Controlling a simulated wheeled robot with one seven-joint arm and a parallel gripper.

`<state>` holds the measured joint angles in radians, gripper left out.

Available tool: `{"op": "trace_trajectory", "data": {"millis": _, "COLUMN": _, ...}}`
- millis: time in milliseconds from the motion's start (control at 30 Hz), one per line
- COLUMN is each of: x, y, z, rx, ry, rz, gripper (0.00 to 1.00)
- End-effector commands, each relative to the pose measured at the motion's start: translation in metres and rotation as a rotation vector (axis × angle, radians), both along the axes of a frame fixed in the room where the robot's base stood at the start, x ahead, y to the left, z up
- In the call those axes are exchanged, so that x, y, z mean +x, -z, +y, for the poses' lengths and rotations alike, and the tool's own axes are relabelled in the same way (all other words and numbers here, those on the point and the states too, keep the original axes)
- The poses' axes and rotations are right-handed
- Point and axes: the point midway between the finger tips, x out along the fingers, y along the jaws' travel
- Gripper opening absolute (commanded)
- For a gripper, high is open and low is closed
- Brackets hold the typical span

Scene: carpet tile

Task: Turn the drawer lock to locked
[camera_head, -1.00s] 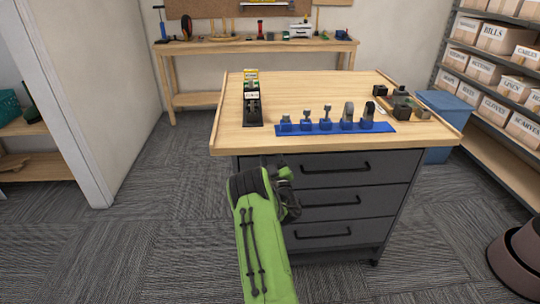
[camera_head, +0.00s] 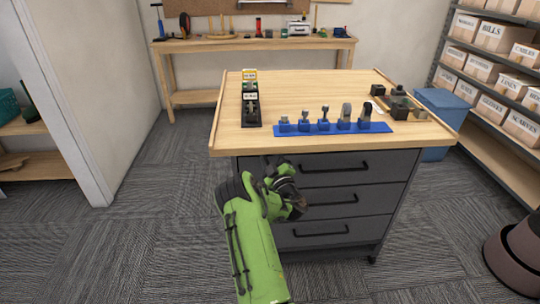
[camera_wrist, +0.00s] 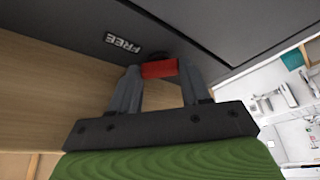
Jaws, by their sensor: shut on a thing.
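The drawer lock shows in the wrist view as a red handle (camera_wrist: 160,69) on the dark drawer front. White letters reading FREE (camera_wrist: 123,43) are printed beside it. My gripper (camera_wrist: 158,76) is shut on the red handle, with one grey finger on each side of it. In the head view my gripper (camera_head: 291,183) is at the upper left of the grey drawer cabinet (camera_head: 390,215). My arm and hand hide the lock there. Any other lettering around the lock is out of sight.
Three drawers with black handles (camera_head: 333,168) are shut. The wooden top (camera_head: 320,90) above overhangs the front and carries a blue rack (camera_head: 335,130), a black stand (camera_head: 251,105) and small dark parts (camera_head: 400,103). Carpet around the cabinet's left side is clear.

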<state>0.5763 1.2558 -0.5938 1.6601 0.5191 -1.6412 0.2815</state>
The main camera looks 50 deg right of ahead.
Motion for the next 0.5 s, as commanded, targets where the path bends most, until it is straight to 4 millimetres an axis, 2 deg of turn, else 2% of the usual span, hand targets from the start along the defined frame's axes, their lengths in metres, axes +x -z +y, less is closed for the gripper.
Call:
{"op": "trace_trajectory", "data": {"millis": 100, "x": 0.0000, "y": 0.0012, "z": 0.0004, "rx": 0.002, "ry": 0.000, "rz": 0.001, "gripper": 0.16}}
{"op": "trace_trajectory", "data": {"millis": 133, "x": 0.0001, "y": 0.0012, "z": 0.0004, "rx": 0.002, "ry": 0.000, "rz": 0.001, "gripper": 0.51}}
{"op": "trace_trajectory", "data": {"millis": 267, "x": 0.0000, "y": 0.0009, "z": 0.0003, "rx": 0.002, "ry": 0.000, "rz": 0.001, "gripper": 0.71}}
{"op": "trace_trajectory", "data": {"millis": 500, "x": -0.0003, "y": -0.0004, "z": -0.0002, "rx": 0.000, "ry": 0.001, "rz": -0.001, "gripper": 0.72}}
